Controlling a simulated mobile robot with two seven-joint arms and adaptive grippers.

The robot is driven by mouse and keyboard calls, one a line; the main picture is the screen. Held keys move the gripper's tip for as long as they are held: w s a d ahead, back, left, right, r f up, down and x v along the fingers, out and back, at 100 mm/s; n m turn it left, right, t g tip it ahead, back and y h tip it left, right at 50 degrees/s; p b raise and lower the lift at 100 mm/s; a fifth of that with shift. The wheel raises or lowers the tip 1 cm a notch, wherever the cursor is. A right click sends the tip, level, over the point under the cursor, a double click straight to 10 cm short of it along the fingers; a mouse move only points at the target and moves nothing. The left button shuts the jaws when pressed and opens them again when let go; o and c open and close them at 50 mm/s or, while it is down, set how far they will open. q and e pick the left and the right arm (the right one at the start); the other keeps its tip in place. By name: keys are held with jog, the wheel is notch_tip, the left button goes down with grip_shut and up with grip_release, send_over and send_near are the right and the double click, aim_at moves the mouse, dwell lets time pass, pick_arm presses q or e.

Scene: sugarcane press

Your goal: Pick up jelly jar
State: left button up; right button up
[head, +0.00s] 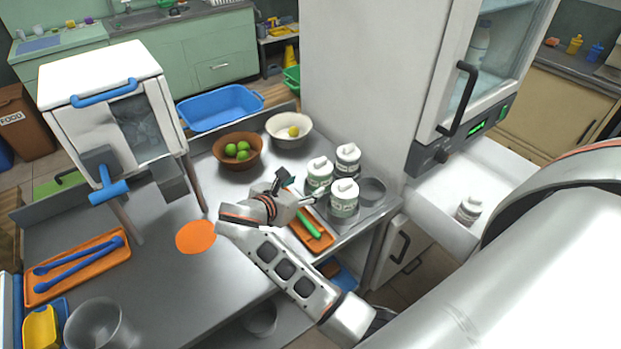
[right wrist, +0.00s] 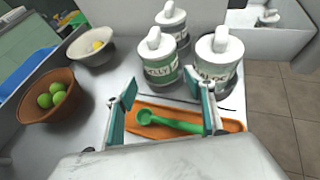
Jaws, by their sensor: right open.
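The jelly jar (right wrist: 160,75) is a white jar with a green label reading JELLY and a white knobbed lid; it stands upright on the counter. In the head view it appears to be the left jar (head: 319,178) of a group of three. My right gripper (right wrist: 168,92) is open and empty, its two fingers apart in front of the jars, above an orange tray. In the head view the right gripper (head: 302,188) is just left of the jars, and its fingers partly cover the tray. My left gripper is not in view.
Two similar jars stand close by, one behind (head: 348,157) and one at the right front (head: 343,199). The orange tray (right wrist: 150,130) holds a green scoop (right wrist: 170,122). A brown bowl of green fruit (head: 259,157) and a white bowl (head: 305,141) stand farther left. A white cabinet rises behind.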

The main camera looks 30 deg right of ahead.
aim_at(314, 181)
jog(key=shift+d, duration=0.35)
jog(key=shift+x, duration=0.9)
jog(key=x, duration=0.5)
jog(key=shift+d+f+p, duration=0.1)
jog(key=shift+f+p, duration=0.1)
jog(key=shift+p, duration=0.15)
jog(key=c, duration=1.1)
jog(key=shift+r, duration=0.1)
